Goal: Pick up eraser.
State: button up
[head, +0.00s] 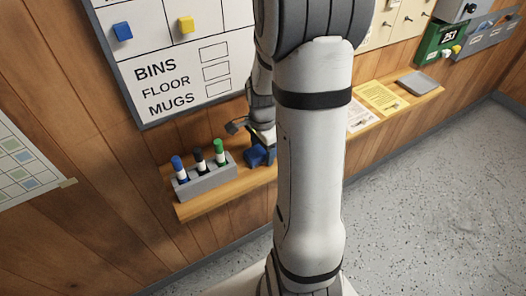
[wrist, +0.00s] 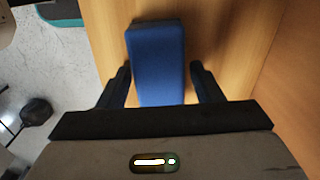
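The blue eraser (wrist: 157,60) lies on the wooden shelf in the wrist view. It also shows in the head view (head: 256,156), partly hidden by my gripper and arm. My gripper (wrist: 162,78) is open, with one dark finger on each side of the eraser's near part. A narrow gap shows beside the right finger; the left finger is very close to the eraser, and I cannot tell whether it touches.
A grey holder (head: 205,178) with blue, black and green markers stands left of the eraser on the shelf (head: 230,190). A whiteboard (head: 180,65) hangs above. Papers (head: 380,98) and a grey tray (head: 418,83) lie further right. My arm hides the shelf's middle.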

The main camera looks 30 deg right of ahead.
jog(key=c, duration=0.8)
notch_tip(320, 180, up, 10)
jog(key=shift+r, duration=0.1)
jog(key=o, duration=0.4)
jog(key=c, duration=0.3)
